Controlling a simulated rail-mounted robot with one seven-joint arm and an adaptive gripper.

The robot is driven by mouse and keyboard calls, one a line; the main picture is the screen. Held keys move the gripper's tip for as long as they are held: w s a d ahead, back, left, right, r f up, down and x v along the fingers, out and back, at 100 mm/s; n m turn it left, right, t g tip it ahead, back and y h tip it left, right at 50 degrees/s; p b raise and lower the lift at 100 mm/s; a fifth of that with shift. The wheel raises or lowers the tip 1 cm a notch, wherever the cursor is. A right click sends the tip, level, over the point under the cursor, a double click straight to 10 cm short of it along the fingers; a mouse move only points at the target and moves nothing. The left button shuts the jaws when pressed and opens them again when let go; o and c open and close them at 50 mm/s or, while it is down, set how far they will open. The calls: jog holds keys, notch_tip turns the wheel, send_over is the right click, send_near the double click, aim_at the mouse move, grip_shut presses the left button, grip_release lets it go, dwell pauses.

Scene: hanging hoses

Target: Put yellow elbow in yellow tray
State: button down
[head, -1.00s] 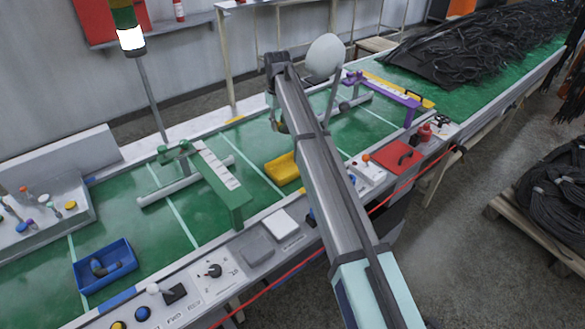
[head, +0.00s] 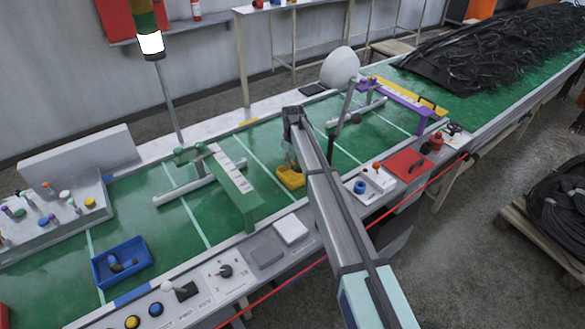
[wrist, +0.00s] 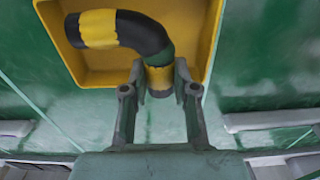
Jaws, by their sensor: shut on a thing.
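The yellow elbow (wrist: 122,30) is a bent black hose piece with yellow bands at both ends. In the wrist view my gripper (wrist: 160,88) is shut on its near end, one finger on each side. The elbow's far part shows over the inside of the yellow tray (wrist: 90,67). I cannot tell whether it touches the tray floor. In the head view the yellow tray (head: 290,180) sits on the green bench, with my gripper (head: 290,163) just above it. The elbow is too small to make out there.
A blue tray (head: 123,264) with dark pieces stands at the left. A green stand (head: 235,190) is left of the yellow tray, and a purple stand (head: 405,107) is to the right. Control boxes line the front edge.

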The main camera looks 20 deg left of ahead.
aim_at(293, 162)
jog(key=shift+f+p, duration=0.4)
jog(key=shift+f, duration=1.4)
jog(key=shift+f, duration=0.2)
jog(key=c, duration=0.9)
grip_release()
jog(key=shift+r, duration=0.15)
notch_tip(293, 162, up, 12)
jog(key=b, duration=0.3)
jog(key=shift+d+b, duration=0.1)
jog(key=shift+b, duration=0.25)
